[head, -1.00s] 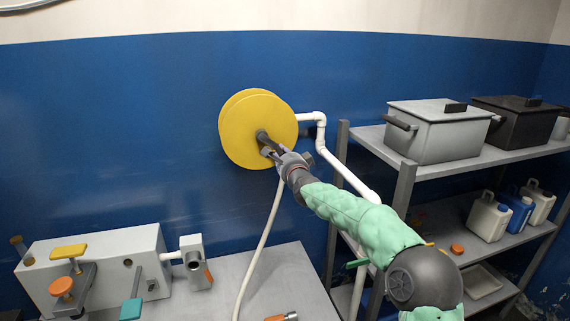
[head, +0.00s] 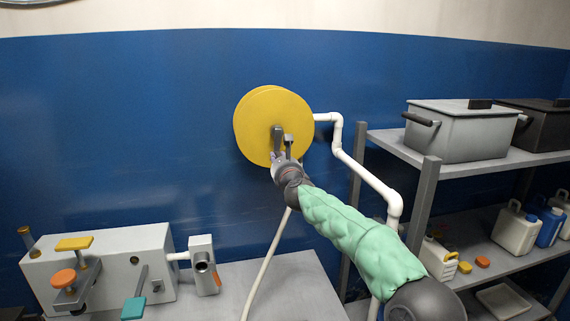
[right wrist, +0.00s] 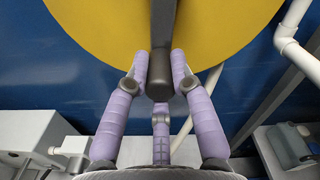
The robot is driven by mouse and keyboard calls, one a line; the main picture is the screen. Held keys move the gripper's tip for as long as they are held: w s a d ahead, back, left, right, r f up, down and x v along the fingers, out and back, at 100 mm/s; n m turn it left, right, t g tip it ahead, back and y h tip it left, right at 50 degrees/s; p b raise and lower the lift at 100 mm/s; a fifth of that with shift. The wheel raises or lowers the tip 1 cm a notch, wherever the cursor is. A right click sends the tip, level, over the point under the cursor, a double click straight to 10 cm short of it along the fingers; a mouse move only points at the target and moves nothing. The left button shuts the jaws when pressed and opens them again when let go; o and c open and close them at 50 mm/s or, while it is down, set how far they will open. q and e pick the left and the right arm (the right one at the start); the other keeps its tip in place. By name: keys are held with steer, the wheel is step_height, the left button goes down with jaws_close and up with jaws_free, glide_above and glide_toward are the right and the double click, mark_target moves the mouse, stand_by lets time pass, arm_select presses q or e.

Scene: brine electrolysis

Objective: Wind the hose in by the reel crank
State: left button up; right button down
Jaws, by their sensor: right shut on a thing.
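The yellow hose reel (head: 262,112) is mounted at the blue wall in the head view. It fills the top of the right wrist view (right wrist: 100,25). The dark reel crank (right wrist: 162,45) hangs down over the reel face, its grip end low. My right gripper (right wrist: 159,72) is shut on the crank's grip, with lilac fingers on either side of it. In the head view my right gripper (head: 284,158) is at the reel's lower edge. The pale hose (head: 268,262) runs from behind the reel down past the bench. My left gripper is not in view.
A white pipe (head: 365,172) runs from beside the reel down to the right. A grey bench (head: 290,285) holds a grey machine (head: 100,262) with levers at left. A shelf rack (head: 490,163) with boxes and jugs stands at right, close to my right arm.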

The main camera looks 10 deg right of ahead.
steer(key=shift+a+r+m+b, duration=0.2)
steer(key=shift+a+r+m, duration=0.55)
steer(key=shift+m, duration=1)
steer(key=shift+a+r+m+b, duration=0.15)
steer(key=shift+a+r+m, duration=0.15)
steer(key=shift+a+m, duration=1.1)
steer(key=shift+a+r+m+b, duration=0.2)
steer(key=shift+a+r+m, duration=0.35)
steer(key=shift+m, duration=1.5)
steer(key=shift+s, duration=0.1)
steer(key=shift+r, duration=0.1)
steer(key=c, duration=1.1)
jaws_free()
steer(key=shift+o, duration=0.2)
steer(key=s, duration=1.2)
steer(key=shift+d, duration=0.2)
